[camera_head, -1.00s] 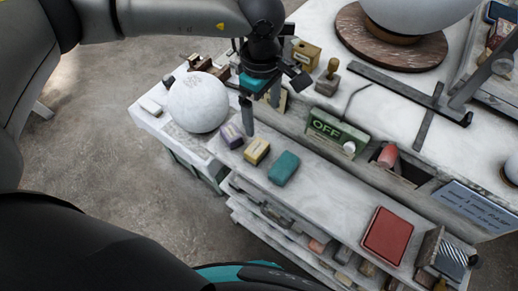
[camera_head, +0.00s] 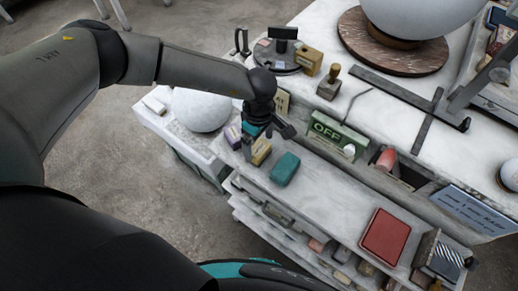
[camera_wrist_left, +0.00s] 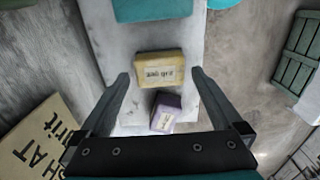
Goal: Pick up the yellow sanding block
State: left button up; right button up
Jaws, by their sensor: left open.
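The yellow sanding block (camera_head: 261,153) lies on the narrow white ledge, between a purple block (camera_head: 233,137) and a teal block (camera_head: 285,169). My left gripper (camera_head: 266,143) is open and just above the yellow block. In the left wrist view its two fingers (camera_wrist_left: 160,77) stand on either side of the yellow block, with gaps showing at both sides. The purple block (camera_wrist_left: 166,112) lies nearer the palm. My right gripper is not in view.
A white plaster sphere (camera_head: 200,109) stands left of the gripper. The ledge between the teal and red blocks is clear.

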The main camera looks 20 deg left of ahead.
aim_at(259, 149)
pick_arm(q)
jog(key=shift+f, duration=1.15)
jog(key=shift+c, duration=0.4)
jog(key=c, duration=1.1)
jog(key=shift+c, duration=0.2)
jog(key=shift+r, duration=0.1)
notch_tip(259, 149, up, 20)
jog(key=b, duration=0.1)
